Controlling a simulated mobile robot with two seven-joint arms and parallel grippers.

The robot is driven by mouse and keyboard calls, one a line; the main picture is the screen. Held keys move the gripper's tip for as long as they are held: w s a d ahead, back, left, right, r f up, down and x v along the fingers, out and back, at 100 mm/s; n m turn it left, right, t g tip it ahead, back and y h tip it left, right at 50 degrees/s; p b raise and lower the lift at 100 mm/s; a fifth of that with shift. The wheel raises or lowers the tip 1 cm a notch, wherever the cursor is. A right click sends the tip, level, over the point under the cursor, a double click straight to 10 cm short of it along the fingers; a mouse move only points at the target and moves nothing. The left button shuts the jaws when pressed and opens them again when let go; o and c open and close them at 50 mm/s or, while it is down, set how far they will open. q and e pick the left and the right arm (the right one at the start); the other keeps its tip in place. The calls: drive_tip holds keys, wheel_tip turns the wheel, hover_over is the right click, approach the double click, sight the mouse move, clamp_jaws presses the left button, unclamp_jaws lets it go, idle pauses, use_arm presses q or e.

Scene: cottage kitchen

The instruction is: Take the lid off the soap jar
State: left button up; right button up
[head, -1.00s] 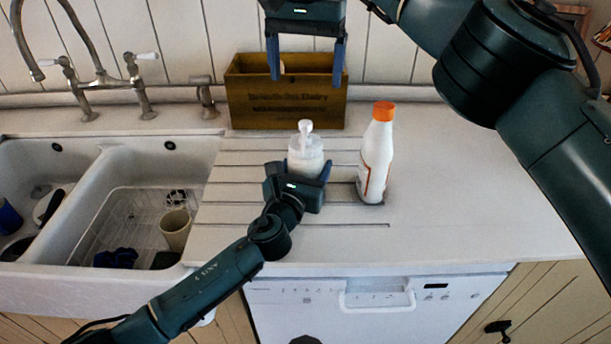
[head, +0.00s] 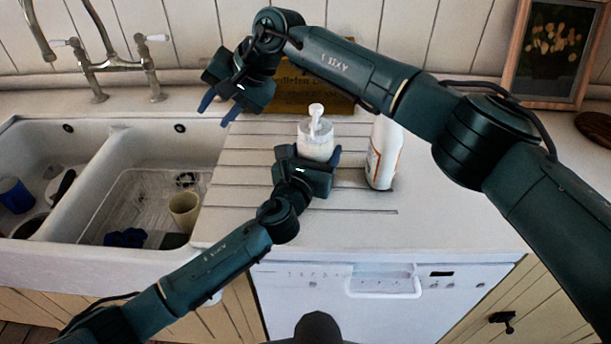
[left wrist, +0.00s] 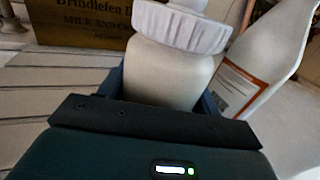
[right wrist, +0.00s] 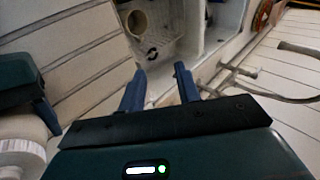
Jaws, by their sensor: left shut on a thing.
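The soap jar (head: 317,145) stands upright on the grooved draining board, with its white ribbed lid and pump (head: 316,117) on top. The lid (left wrist: 185,25) fills the top of the left wrist view, above the cream jar body (left wrist: 168,75). My left gripper (head: 310,165) is shut on the jar's body, below the lid. My right gripper (head: 218,108) is open and empty, above the board to the left of and behind the jar. In the right wrist view its two fingers (right wrist: 160,88) stand apart, and the lid (right wrist: 25,160) shows at the lower left.
A white bottle (head: 382,155) stands close to the right of the jar, its top hidden by my right arm. A wooden box (head: 300,95) stands behind, partly covered. The double sink (head: 140,195) is at left.

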drive_tip(key=s+a+r+m+y, duration=0.1)
drive_tip(key=s+a+y, duration=0.6)
drive_tip(key=a+y, duration=0.15)
drive_tip(key=s+d+r+m+t+y, duration=0.2)
drive_tip(key=s+r+m+t+y, duration=0.25)
drive_tip(key=m+t, duration=0.3)
drive_tip(key=d+r+m+t+h, duration=0.2)
drive_tip(key=d+m+t+h, duration=0.2)
drive_tip(key=m+t, duration=0.3)
drive_tip(key=m+t+h, duration=0.2)
drive_tip(key=m+h, duration=1.7)
approach(313, 131)
drive_tip(key=shift+y, duration=0.4)
drive_tip(key=w, duration=0.7)
drive_tip(key=w+d, duration=0.1)
drive_tip(key=w, duration=0.2)
drive_tip(key=shift+w+r, duration=0.1)
drive_tip(key=shift+w, duration=0.15)
drive_tip(key=shift+c, duration=0.4)
